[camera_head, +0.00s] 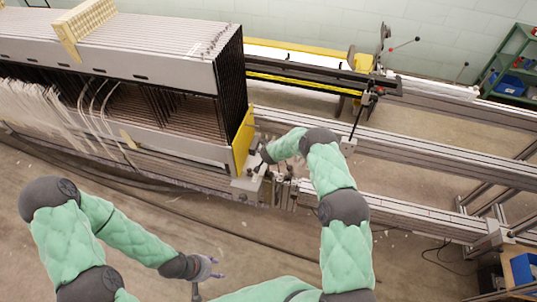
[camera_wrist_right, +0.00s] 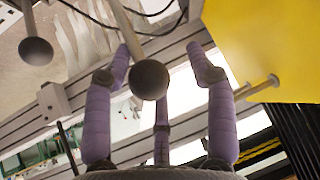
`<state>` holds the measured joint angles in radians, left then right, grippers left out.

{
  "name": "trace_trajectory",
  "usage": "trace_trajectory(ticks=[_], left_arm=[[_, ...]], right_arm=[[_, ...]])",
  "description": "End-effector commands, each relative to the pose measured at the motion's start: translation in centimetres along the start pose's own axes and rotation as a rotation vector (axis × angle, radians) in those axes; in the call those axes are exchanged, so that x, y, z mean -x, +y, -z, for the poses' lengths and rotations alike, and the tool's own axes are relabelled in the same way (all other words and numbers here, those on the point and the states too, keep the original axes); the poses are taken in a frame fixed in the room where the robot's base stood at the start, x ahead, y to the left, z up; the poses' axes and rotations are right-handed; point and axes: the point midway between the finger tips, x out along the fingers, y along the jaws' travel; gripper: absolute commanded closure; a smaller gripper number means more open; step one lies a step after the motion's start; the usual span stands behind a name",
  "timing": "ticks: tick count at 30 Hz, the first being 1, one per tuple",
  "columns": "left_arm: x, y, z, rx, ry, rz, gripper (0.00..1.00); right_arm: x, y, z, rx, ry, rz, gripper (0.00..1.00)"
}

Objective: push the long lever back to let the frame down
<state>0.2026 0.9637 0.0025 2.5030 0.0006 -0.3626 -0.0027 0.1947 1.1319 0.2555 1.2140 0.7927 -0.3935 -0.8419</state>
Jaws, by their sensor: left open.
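In the right wrist view, a lever with a dark round knob (camera_wrist_right: 149,80) reaches in from the top, its knob between the fingers of my right gripper (camera_wrist_right: 160,62). These purple fingers are spread and not closed on the knob; I cannot tell whether they touch it. A second dark-knobbed lever (camera_wrist_right: 36,50) is at upper left. I cannot tell which is longer. In the head view, my right arm reaches the end of the frame (camera_head: 180,72), beside its yellow end plate (camera_head: 243,142), and largely hides the levers. My left gripper (camera_head: 212,268) is open and empty, low over the floor.
Metal rails (camera_head: 430,165) run to the right of the frame. An upright black-topped rod (camera_head: 358,118) stands on the rail, right of my right arm. White threads (camera_head: 40,105) hang at the left. A green shelf (camera_head: 515,70) is at the far right. Floor in front is mostly free.

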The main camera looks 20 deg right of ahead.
Motion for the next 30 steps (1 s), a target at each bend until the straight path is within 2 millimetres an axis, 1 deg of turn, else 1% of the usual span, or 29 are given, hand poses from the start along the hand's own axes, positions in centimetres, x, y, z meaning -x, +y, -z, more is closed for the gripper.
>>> trace_trajectory(ticks=[1, 3, 10, 14, 17, 20, 30], left_arm=[[0.0, 0.0, 0.0, 0.000, 0.000, 0.000, 0.50], [0.0, 0.0, 0.0, 0.000, 0.000, 0.000, 0.50], [0.0, 0.0, 0.0, 0.000, 0.000, 0.000, 0.50], [0.0, 0.0, 0.0, 0.000, 0.000, 0.000, 0.50], [0.0, 0.0, 0.0, 0.000, 0.000, 0.000, 0.50], [0.0, 0.0, 0.0, 0.000, 0.000, 0.000, 0.50], [0.0, 0.0, 0.0, 0.000, 0.000, 0.000, 0.50]], right_arm=[[-0.1, 0.0, -0.5, 0.001, -0.008, 0.001, 0.44], [-0.1, 0.0, -0.6, 0.001, -0.010, 0.001, 0.44], [-0.1, 0.1, -0.8, 0.000, -0.013, -0.001, 0.44], [0.4, 0.1, -0.8, 0.001, -0.013, -0.001, 0.44], [1.2, 0.1, -0.8, 0.002, -0.014, -0.001, 0.44], [2.5, 0.1, -0.7, 0.001, -0.012, -0.001, 0.44], [7.5, 0.0, -0.6, 0.002, -0.012, 0.001, 0.44]])
